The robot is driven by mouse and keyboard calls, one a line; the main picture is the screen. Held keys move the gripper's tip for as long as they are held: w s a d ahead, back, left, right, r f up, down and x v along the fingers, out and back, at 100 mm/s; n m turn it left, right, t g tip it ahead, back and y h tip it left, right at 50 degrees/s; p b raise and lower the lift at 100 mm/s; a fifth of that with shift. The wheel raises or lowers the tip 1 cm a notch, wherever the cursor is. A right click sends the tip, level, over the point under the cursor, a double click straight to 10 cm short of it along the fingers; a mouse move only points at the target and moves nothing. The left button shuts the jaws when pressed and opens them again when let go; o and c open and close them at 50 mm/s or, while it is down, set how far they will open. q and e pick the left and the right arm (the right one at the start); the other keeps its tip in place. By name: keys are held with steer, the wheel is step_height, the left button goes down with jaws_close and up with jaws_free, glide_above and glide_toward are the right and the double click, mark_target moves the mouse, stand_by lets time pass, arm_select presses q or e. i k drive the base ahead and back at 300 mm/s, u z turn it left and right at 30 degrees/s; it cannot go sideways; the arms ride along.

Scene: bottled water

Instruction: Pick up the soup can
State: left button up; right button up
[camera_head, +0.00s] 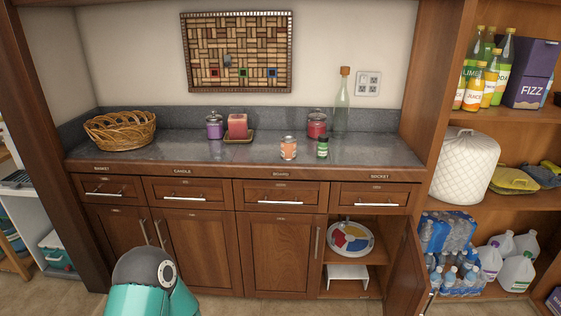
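A small can-like container (288,148) with a pale lid and an orange and white label stands upright near the front edge of the grey countertop (200,156). It looks like the soup can, but its label is too small to read. A small dark jar with a green label (322,148) stands close to its right. A teal and grey part of my own arm shows at the bottom left, in front of the cabinet. No fingertips of either gripper are in view.
A wicker basket (121,131), a purple jar (214,126), a pink candle (238,126), a red jar (316,124) and a tall glass bottle (341,106) stand farther back. A lower cabinet door (408,272) stands open at right. The counter's left front is clear.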

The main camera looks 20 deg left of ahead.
mark_target(289, 143)
steer(key=u, duration=0.95)
steer(key=i, duration=1.9)
steer(key=z, duration=0.05)
